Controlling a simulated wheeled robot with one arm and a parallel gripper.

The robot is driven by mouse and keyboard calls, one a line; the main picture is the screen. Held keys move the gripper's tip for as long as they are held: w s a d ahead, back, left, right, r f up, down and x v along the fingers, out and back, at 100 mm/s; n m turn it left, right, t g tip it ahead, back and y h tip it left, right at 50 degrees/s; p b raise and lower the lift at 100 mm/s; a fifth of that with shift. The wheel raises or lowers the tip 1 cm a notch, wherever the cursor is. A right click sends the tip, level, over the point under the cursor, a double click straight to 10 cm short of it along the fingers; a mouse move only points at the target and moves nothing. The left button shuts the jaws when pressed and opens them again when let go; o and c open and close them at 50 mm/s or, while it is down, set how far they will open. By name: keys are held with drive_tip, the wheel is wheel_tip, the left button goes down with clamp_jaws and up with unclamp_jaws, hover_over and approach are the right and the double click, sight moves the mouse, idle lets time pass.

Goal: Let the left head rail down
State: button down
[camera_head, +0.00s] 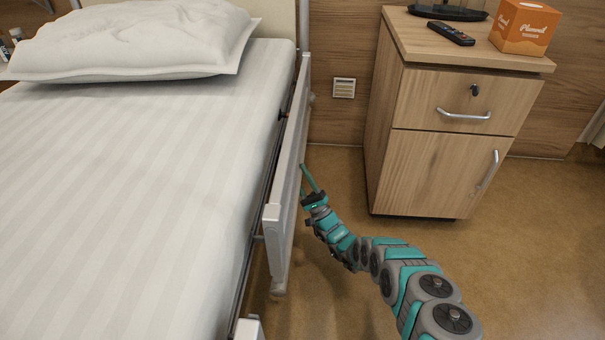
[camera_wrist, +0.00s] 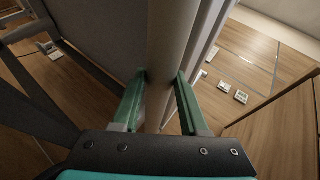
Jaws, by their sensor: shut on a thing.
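The bed's head rail (camera_head: 284,165) is a light grey panel along the mattress side on the right of the bed in the head view. Its top edge stands at about mattress height. My gripper (camera_head: 307,180) is at the rail's outer side, near its middle. In the wrist view my gripper (camera_wrist: 161,80) has its two green fingers on either side of a rounded grey rail bar (camera_wrist: 168,45), shut on it. The rail's latch or release cannot be made out.
The bed (camera_head: 130,170) with a white pillow (camera_head: 135,40) fills the left. A wooden bedside cabinet (camera_head: 440,150) stands right of the rail, bearing a remote (camera_head: 451,33) and an orange tissue box (camera_head: 525,28). Open floor (camera_head: 540,240) lies right of my arm.

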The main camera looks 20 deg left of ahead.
drive_tip(key=shift+s+a+f+g, duration=0.15)
drive_tip(key=shift+s+a, duration=0.2)
drive_tip(key=shift+a, duration=0.1)
drive_tip(key=shift+s+a+f+g, duration=0.15)
drive_tip(key=shift+s+a, duration=0.15)
drive_tip(key=shift+a, duration=0.15)
drive_tip(key=c, duration=0.8)
unclamp_jaws()
drive_tip(key=shift+a+g, duration=0.2)
drive_tip(key=shift+g, duration=0.1)
drive_tip(key=o, duration=0.4)
drive_tip(key=shift+s, duration=0.1)
drive_tip(key=shift+c, duration=0.2)
drive_tip(key=shift+d, duration=0.2)
drive_tip(key=b+v, duration=0.4)
drive_tip(key=v, duration=0.3)
drive_tip(key=shift+d+f, duration=0.2)
drive_tip(key=shift+d, duration=0.05)
